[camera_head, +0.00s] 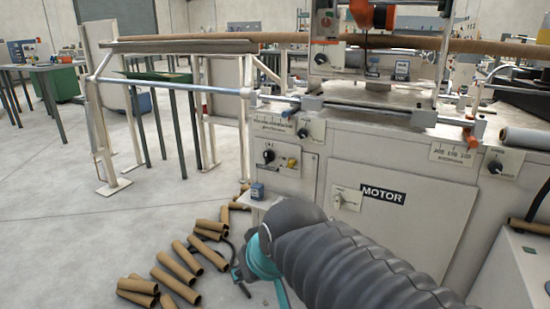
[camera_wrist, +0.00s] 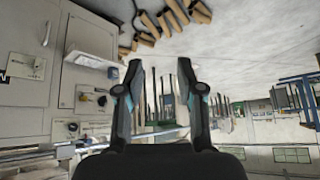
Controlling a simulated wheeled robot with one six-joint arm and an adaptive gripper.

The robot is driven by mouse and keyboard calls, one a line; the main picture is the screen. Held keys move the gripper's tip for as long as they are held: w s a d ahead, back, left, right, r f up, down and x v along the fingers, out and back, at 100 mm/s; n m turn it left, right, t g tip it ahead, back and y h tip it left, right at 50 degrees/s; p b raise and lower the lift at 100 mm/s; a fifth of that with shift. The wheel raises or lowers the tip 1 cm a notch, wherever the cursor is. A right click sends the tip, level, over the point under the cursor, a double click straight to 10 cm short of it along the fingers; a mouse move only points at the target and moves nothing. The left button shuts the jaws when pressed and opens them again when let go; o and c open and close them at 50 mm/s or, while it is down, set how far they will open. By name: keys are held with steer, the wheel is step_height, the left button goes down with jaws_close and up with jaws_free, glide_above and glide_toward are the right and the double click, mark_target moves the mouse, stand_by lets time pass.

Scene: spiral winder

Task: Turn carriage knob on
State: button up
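The winder's front has several knobs; labels are mostly too small to read, so I cannot tell which is the carriage knob. A black knob (camera_head: 268,156) sits beside a yellow button (camera_head: 291,163) on the left panel. Another dark knob (camera_head: 302,133) is above it, and one more (camera_head: 496,166) is on the right panel. A switch (camera_head: 337,202) is beside the MOTOR label (camera_head: 383,192). My gripper (camera_wrist: 160,70) is open and empty, apart from the knobs; the upside-down wrist view shows dark knobs (camera_wrist: 102,100) (camera_wrist: 72,127) left of its fingers. My arm mostly hides it in the head view.
Loose cardboard tubes (camera_head: 180,261) lie on the floor at lower left. A small shelf (camera_head: 262,199) juts from the machine front, near my arm. A rail stand (camera_head: 105,130) and green table (camera_head: 158,78) are at left. Open floor (camera_head: 50,190) lies left of the tubes.

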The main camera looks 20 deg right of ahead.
mark_target(266, 155)
steer(key=w+d+r+m+t+h+b, duration=0.1)
steer(key=w+r+t, duration=0.3)
steer(key=w, duration=1.2)
steer(key=w+r+m+t+b, duration=0.1)
steer(key=w+r+t, duration=0.25)
steer(key=w, duration=1.35)
steer(key=w+d+f+m+h+b, duration=0.2)
steer(key=w+d+f+m+h, duration=0.2)
steer(key=w+d+h, duration=0.5)
steer(key=w+d+f+m+g+h, duration=0.4)
steer(key=w+d+f+m+h, duration=0.15)
steer(key=f, duration=0.45)
steer(key=shift+n+t+y, duration=0.25)
steer(key=shift+n, duration=0.2)
steer(key=b+x, duration=0.1)
steer(key=x, duration=1.3)
steer(key=shift+s+d, duration=0.1)
